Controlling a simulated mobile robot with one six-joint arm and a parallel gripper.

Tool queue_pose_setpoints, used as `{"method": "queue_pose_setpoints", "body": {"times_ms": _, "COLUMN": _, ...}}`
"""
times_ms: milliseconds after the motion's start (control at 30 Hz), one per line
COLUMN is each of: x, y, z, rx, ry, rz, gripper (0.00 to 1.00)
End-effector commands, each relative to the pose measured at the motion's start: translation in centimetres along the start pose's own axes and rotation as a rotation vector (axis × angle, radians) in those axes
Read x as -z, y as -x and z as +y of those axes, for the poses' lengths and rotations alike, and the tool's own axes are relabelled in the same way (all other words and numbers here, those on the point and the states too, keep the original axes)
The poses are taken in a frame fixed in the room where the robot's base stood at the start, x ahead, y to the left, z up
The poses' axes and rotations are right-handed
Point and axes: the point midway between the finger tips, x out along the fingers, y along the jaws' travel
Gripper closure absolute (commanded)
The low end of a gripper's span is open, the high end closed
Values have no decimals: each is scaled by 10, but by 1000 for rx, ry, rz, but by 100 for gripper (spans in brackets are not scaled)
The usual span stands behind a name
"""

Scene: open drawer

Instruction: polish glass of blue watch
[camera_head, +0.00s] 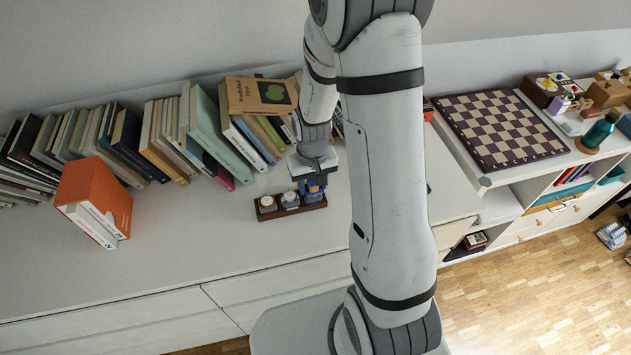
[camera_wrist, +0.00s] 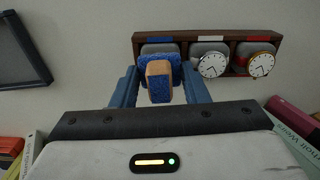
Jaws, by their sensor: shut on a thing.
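My gripper (camera_wrist: 160,82) is shut on a polishing block with a wooden grip (camera_wrist: 159,80) and a blue fuzzy pad (camera_wrist: 175,68). In the head view my gripper (camera_head: 313,184) is over the right end of the dark wooden watch stand (camera_head: 291,212). In the wrist view the stand (camera_wrist: 225,37) has blue, white and red labels. The block is at the blue-labelled slot, where a grey cushion (camera_wrist: 158,48) shows above it. The blue watch's face is hidden behind the block, so I cannot tell whether the pad touches the glass. Two white-faced watches (camera_wrist: 213,64) (camera_wrist: 261,64) sit in the other slots.
Leaning books (camera_head: 205,130) line the wall behind the stand. An orange box file (camera_head: 98,195) stands at left. A chessboard (camera_head: 500,128) lies on the right-hand cabinet. In the wrist view, a dark-framed flat thing (camera_wrist: 42,62) lies at left. The white top in front is clear.

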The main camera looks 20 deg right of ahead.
Motion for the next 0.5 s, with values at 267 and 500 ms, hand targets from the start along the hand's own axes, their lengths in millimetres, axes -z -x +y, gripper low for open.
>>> {"method": "queue_pose_setpoints", "body": {"times_ms": 267, "x": 1, "y": 11, "z": -20, "rx": 0, "ry": 3, "rz": 1, "gripper": 84}}
{"method": "queue_pose_setpoints", "body": {"times_ms": 500, "x": 0, "y": 42, "z": -19, "rx": 0, "ry": 2, "rz": 0, "gripper": 84}}
